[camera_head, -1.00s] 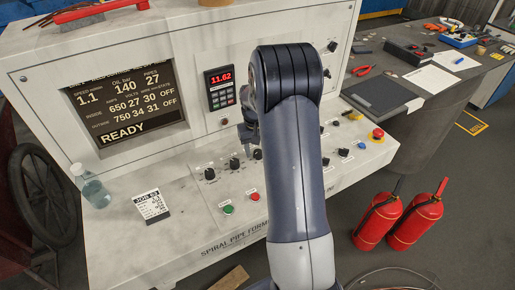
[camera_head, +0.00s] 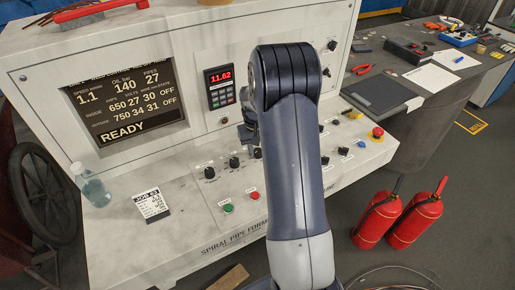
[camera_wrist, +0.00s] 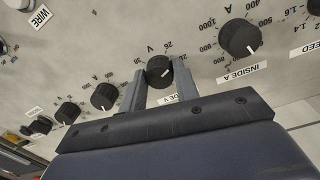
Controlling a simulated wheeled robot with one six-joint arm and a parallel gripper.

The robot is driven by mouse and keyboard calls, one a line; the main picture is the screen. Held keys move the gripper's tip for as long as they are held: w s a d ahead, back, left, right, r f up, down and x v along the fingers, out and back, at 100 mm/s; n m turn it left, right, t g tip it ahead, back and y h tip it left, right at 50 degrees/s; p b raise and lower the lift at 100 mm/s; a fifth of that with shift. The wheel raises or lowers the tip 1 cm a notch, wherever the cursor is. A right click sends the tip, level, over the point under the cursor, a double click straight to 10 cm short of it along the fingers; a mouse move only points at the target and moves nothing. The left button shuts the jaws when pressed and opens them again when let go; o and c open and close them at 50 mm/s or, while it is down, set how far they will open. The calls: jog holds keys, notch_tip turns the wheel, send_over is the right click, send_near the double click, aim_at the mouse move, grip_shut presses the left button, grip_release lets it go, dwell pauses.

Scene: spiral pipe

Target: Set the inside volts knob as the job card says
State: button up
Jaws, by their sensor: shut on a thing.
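The inside volts knob (camera_wrist: 159,70) is a black round knob with a pale pointer line, in the middle of the wrist view. My gripper (camera_wrist: 159,84) is shut on it, one finger on each side. The knob's label is partly covered; only its end, "DE V", shows. In the head view my arm hides most of the gripper. The screen (camera_head: 128,108) reads inside 650 amps, 27 volts, and READY. The job card (camera_head: 152,204) lies on the console at left; its small print is unreadable.
The inside amps knob (camera_wrist: 239,38) is close to the right of my gripper in the wrist view, and another knob (camera_wrist: 104,96) is to its left. A green button (camera_head: 229,208), a bottle (camera_head: 93,187) and a red stop button (camera_head: 377,132) are also on the console.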

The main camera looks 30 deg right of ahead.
aim_at(256, 150)
jog(key=shift+m, duration=0.3)
jog(key=m+b, duration=0.1)
jog(key=m, duration=0.2)
jog(key=shift+w+m+b, duration=0.1)
jog(key=shift+m+b, duration=0.45)
jog(key=shift+m, duration=2.05)
jog(key=o, duration=1)
jog(key=shift+c, duration=0.2)
notch_tip(256, 150, up, 11)
jog(key=shift+w+a+b, duration=0.15)
jog(key=shift+w+b, duration=0.05)
jog(key=shift+b, duration=0.2)
jog(key=shift+f, duration=0.2)
